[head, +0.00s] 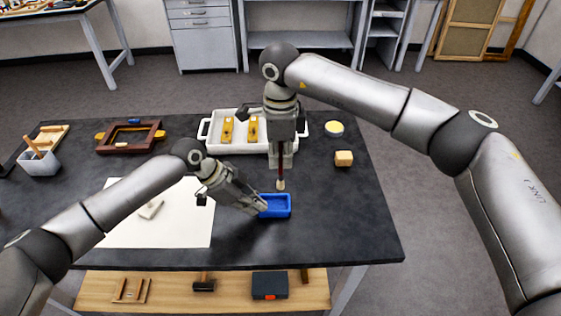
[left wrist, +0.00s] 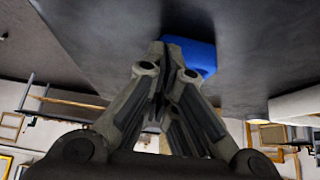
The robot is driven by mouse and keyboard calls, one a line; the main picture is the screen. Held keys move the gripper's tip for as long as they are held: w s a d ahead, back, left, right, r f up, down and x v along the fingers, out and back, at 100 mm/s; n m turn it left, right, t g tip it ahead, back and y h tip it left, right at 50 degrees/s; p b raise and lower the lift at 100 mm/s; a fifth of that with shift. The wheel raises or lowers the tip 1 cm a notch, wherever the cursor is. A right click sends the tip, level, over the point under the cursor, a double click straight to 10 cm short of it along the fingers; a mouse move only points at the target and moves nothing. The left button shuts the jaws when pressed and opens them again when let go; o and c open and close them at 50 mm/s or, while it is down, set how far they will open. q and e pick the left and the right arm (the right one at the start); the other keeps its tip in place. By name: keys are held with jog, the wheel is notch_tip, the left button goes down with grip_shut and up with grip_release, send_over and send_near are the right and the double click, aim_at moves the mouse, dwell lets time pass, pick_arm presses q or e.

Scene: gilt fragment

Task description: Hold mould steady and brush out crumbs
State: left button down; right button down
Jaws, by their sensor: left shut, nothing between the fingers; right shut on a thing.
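The blue mould (head: 276,206), a small open rectangular block, lies on the dark table near its front edge. In the left wrist view the blue mould (left wrist: 195,54) shows just beyond the fingertips, partly hidden by them. My left gripper (head: 262,208) is shut and empty, its tips at the mould's left side; I cannot tell for sure whether they touch it. My right gripper (head: 281,166) points down and is shut on a brush (head: 281,178) with a dark reddish handle and pale bristles. The bristles are just above or behind the mould's far edge. Crumbs are too small to make out.
A white tray (head: 203,131) with gold pieces stands behind my right gripper. A wooden block (head: 344,158) and a round yellow-topped dish (head: 334,129) are at right. A white sheet (head: 180,232), a brown frame (head: 130,136) and a cup with a brush (head: 39,162) are at left. The front right tabletop is clear.

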pick_arm(q)
jog(key=shift+r, duration=0.1)
dwell(0.5)
jog(key=shift+r, duration=2.95)
jog(key=v, duration=1.2)
